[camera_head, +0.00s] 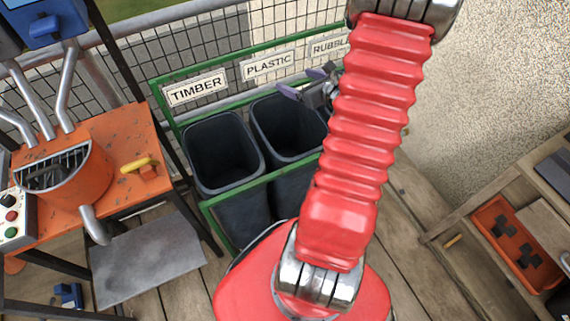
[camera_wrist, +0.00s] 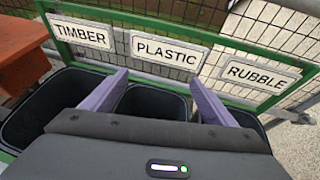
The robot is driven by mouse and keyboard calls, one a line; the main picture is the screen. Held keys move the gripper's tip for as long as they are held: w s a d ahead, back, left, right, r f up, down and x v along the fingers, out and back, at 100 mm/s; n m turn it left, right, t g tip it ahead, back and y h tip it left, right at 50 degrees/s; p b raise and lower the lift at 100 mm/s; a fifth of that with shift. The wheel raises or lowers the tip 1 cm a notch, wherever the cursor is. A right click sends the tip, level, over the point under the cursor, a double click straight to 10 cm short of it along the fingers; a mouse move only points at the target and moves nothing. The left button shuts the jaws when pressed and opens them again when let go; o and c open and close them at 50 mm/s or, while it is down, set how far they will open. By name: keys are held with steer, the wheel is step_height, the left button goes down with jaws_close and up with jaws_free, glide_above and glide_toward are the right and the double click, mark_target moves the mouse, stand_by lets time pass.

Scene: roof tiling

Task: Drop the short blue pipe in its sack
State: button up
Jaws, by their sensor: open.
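The sack under the PLASTIC sign (camera_head: 268,66) is a dark, open-topped bin (camera_head: 285,128) in the green frame, the middle one in the wrist view (camera_wrist: 155,103). My gripper (camera_head: 304,82) is above the back right part of this sack, empty as far as I see. In the wrist view my gripper (camera_wrist: 158,92) shows two purple fingers spread apart, with the PLASTIC sack's mouth between and beyond them. I see no short blue pipe in either view. The inside of the sack is too dark to tell what lies in it.
The TIMBER sack (camera_head: 223,152) stands left of it; the RUBBLE sign (camera_wrist: 260,74) is to the right. An orange bench (camera_head: 130,190) with an orange bucket (camera_head: 75,175) is at left. A wooden unit with an orange tray (camera_head: 510,240) is at right. Mesh fencing stands behind.

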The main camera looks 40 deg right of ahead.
steer(key=v, duration=1.3)
steer(key=shift+s, duration=0.45)
steer(key=shift+a, duration=0.15)
stand_by(0.4)
steer(key=w+a+r+n+g+y, duration=0.2)
steer(key=w+a+n+g+y, duration=0.15)
steer(key=a+n, duration=0.75)
steer(key=w+a+r+n+g+y, duration=0.3)
steer(key=a+n, duration=0.4)
steer(key=a, duration=0.7)
steer(key=s+a+r+n+h, duration=0.2)
steer(key=a+n, duration=0.3)
steer(key=n, duration=0.4)
steer(key=s+a+r+n+g+h, duration=0.1)
steer(key=s+a+r+n, duration=0.4)
steer(key=n, duration=0.5)
steer(key=shift+a+r+n+h, duration=0.15)
steer(key=shift+a+n+h, duration=0.25)
steer(key=shift+h, duration=0.45)
